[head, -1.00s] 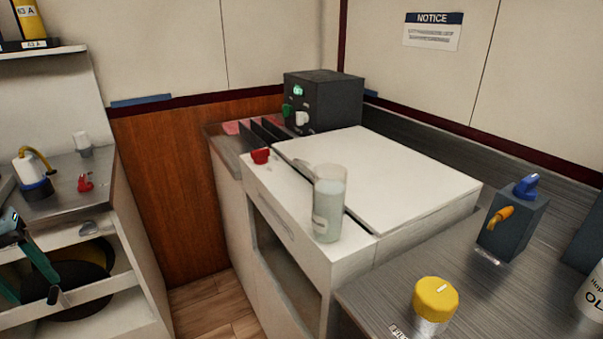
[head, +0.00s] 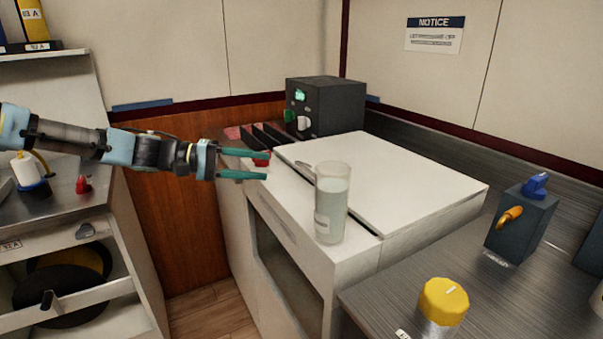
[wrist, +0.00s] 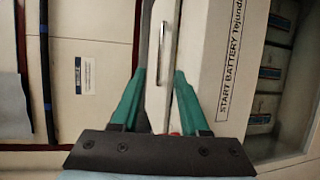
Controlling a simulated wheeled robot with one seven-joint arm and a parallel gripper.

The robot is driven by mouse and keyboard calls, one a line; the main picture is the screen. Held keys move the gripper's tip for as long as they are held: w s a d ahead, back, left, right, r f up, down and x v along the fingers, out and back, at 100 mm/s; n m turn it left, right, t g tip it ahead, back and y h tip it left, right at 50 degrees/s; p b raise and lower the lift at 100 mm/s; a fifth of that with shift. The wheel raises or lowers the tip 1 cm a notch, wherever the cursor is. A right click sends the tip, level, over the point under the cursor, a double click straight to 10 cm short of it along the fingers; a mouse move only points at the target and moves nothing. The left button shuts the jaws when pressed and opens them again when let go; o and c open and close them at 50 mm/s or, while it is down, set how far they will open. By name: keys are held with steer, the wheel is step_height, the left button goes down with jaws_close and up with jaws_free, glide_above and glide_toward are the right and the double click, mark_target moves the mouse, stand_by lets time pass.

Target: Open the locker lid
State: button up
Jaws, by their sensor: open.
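The locker lid (head: 400,185) is a flat white panel lying shut on top of the white cabinet. A small metal handle (head: 306,166) sits near its left edge; the same handle shows as a slim bar in the wrist view (wrist: 163,40). My gripper (head: 267,166) has teal fingers, open and empty. It points right, at the cabinet's left end, apart from the lid handle. A red knob (head: 262,159) is partly hidden behind the fingers. In the wrist view, my gripper (wrist: 160,75) has its fingers spread either side of the handle's line.
A clear tumbler (head: 331,203) stands on the cabinet's front ledge, close to the lid's edge. A dark control box (head: 335,105) stands behind the lid. A yellow-capped jar (head: 443,302) and a grey box with a blue knob (head: 522,225) are on the right counter.

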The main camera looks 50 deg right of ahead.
mark_target(306, 172)
steer(key=p+x, duration=0.2)
steer(key=x, duration=0.8)
steer(key=shift+s+d+f, duration=0.1)
steer(key=shift+s+f, duration=0.05)
jaws_close()
stand_by(1.1)
